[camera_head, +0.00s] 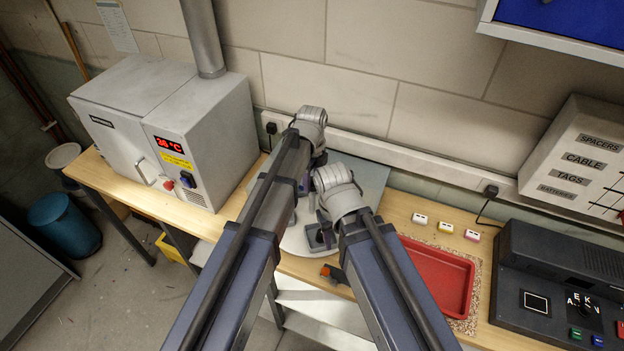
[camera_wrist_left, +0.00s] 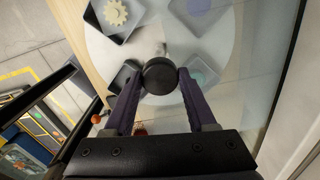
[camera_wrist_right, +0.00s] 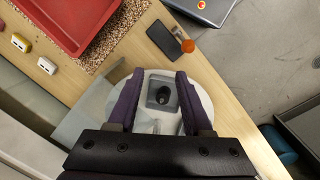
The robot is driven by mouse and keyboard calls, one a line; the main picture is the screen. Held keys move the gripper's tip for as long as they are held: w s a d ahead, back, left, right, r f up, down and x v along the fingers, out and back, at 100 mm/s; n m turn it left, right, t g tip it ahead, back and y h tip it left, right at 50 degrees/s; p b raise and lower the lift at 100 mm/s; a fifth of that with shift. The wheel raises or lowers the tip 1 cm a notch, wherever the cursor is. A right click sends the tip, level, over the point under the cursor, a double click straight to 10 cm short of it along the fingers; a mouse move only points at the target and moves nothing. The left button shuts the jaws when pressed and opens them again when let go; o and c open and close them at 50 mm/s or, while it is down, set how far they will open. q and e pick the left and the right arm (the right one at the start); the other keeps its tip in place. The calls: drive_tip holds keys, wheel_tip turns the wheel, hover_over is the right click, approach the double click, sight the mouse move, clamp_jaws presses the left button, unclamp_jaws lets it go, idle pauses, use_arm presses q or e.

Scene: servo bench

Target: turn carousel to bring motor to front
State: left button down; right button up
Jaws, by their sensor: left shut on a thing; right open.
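The carousel (camera_wrist_left: 215,80) is a pale round disc on the bench with several grey bins on it and a black round knob (camera_wrist_left: 160,76) at its middle. My left gripper (camera_wrist_left: 160,80) is shut on that knob. One bin (camera_wrist_left: 130,32) holds a cream gear (camera_wrist_left: 115,12); a bluish item lies in another bin. My right gripper (camera_wrist_right: 157,78) is open above the disc's edge, with a bin (camera_wrist_right: 151,102) between its fingers in the picture. A small dark item (camera_wrist_right: 163,96) lies in that bin; I cannot tell if it is the motor. My arms hide much of the carousel in the head view.
A see-through panel (camera_head: 366,182) stands close behind the carousel. A red tray (camera_head: 437,279) lies to the right and a grey oven (camera_head: 215,140) stands to the left. An orange knob (camera_wrist_right: 187,46) on a dark plate (camera_wrist_right: 164,40) sits by the carousel at the bench's front edge.

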use_arm(q)
drive_tip(key=shift+m, duration=3.9)
drive_tip(key=shift+c, duration=1)
unclamp_jaws()
wheel_tip(320, 180, up, 8)
drive_tip(key=p, duration=0.8)
drive_tip(key=shift+f, duration=0.1)
